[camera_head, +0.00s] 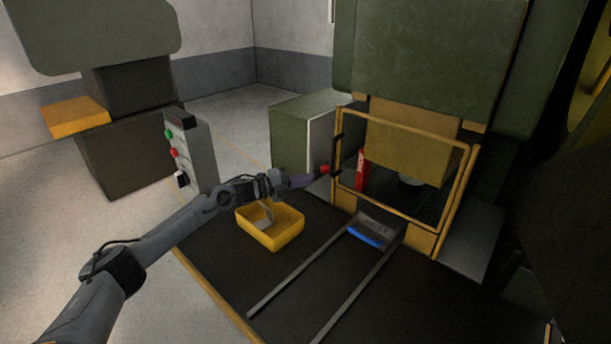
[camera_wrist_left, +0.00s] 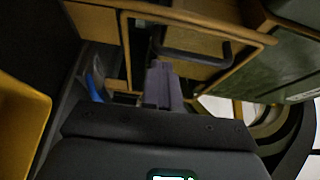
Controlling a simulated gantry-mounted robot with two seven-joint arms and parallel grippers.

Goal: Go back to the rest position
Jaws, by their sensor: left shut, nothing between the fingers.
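My left gripper (camera_head: 302,181) reaches in from the left over the dark table, in front of the press. Its purple fingers are together with nothing between them, and they also show in the left wrist view (camera_wrist_left: 163,85). The black door handle (camera_head: 337,155) on the yellow-framed door (camera_head: 400,213) is just beyond the fingertips. In the left wrist view the handle (camera_wrist_left: 190,48) is ahead of the fingers, which look apart from it. The door appears closed. My right gripper is not in view.
A yellow bin (camera_head: 270,242) holding a grey piece stands below my left wrist. Two rails (camera_head: 300,275) and a blue-fronted block (camera_head: 367,236) lie right of it. A grey control box (camera_head: 197,155) with buttons is at the left. A red object (camera_head: 361,168) stands behind the door.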

